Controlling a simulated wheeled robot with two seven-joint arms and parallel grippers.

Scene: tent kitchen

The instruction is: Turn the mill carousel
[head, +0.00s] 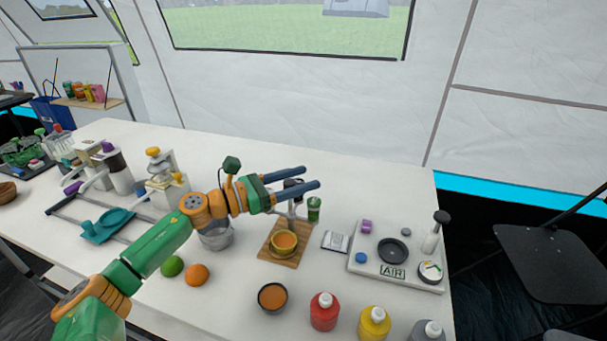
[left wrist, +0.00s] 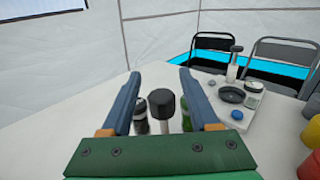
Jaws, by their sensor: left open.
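The mill carousel (head: 291,208) stands near the middle of the white table, partly hidden behind my left gripper (head: 312,177) in the head view. A green jar or mill (head: 314,209) shows at its right side. My right gripper is not in view.
A metal pot (head: 216,236) is below my left arm. The table behind the gripper is clear.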

